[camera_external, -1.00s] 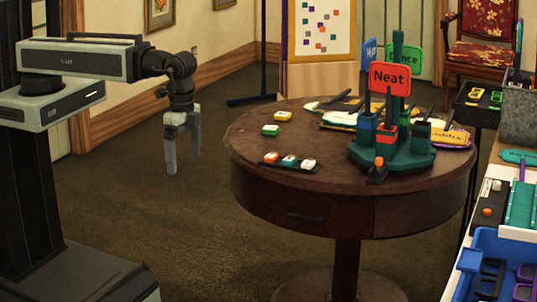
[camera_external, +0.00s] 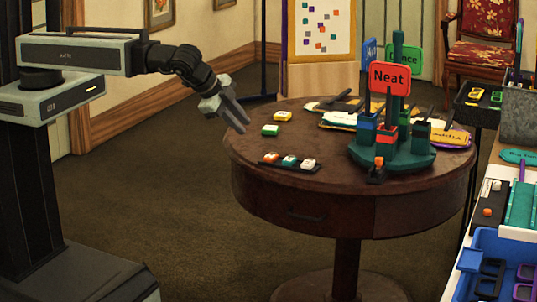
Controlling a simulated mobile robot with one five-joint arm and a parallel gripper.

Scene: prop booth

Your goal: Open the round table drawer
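The round table (camera_external: 400,193) is dark brown wood on a central post. Its drawer (camera_external: 295,213) is in the curved side, facing front left, and looks closed. A small dark handle (camera_external: 306,216) sits on the drawer front. My gripper (camera_external: 241,123) is at the table's left edge in the picture, above the height of the handle and tilted down to the right. Its fingers overlap the table's rim in view; I cannot tell whether they touch it. The fingers look close together with a narrow gap, and I see nothing between them.
On the table stand a green holder (camera_external: 393,157) with signs, a small rack of colored pieces (camera_external: 289,161) and two loose blocks (camera_external: 270,130). A white side table with a blue bin (camera_external: 470,285) is at the right. Floor left of the table is clear.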

